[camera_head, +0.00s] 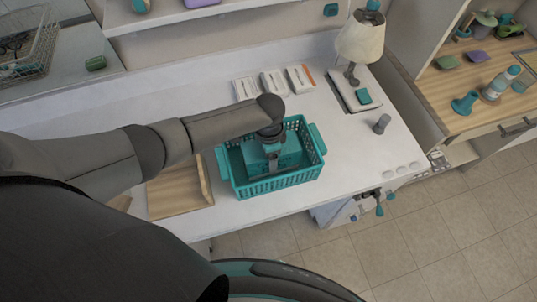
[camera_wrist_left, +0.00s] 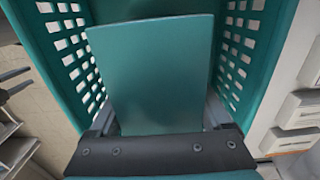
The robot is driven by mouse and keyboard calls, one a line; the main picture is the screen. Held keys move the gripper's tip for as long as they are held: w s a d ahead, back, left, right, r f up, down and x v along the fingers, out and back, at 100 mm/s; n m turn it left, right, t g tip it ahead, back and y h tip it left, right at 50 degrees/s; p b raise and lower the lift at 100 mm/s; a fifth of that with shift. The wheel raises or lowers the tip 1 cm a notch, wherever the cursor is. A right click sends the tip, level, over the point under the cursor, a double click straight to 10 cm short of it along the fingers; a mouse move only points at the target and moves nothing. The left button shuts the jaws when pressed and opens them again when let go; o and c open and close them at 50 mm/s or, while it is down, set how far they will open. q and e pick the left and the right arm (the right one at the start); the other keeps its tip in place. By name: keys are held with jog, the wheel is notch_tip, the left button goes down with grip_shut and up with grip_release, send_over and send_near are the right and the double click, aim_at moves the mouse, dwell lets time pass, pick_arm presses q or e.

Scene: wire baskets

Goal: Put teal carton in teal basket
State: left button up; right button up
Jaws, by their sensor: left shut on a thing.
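The teal basket (camera_head: 287,182) stands on the white counter, with slotted walls and a handle at each end. The teal carton (camera_head: 253,158) is inside its walls, partly hidden by my left gripper (camera_head: 272,148), which reaches down into the basket from above. In the left wrist view the carton (camera_wrist_left: 150,70) fills the middle, between the fingers of my left gripper (camera_wrist_left: 160,122), which is shut on it. The basket's slotted walls (camera_wrist_left: 262,45) rise on both sides of the carton. Whether the carton touches the basket floor is hidden. My right gripper is not in view.
A wooden tray (camera_head: 200,180) lies left of the basket. Several white boxes (camera_head: 273,83) lie behind it. A lamp (camera_head: 360,40) and a small grey cylinder (camera_head: 382,124) stand to the right. The counter is clear between the basket and the cylinder.

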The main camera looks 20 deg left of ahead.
pick_arm(q)
jog(key=shift+f, duration=0.15)
jog(key=o, duration=1.4)
jog(key=shift+r, duration=0.2)
jog(key=shift+r+p, duration=4.35)
jog(key=shift+p, duration=0.3)
notch_tip(320, 180, up, 15)
jog(key=shift+r, duration=0.1)
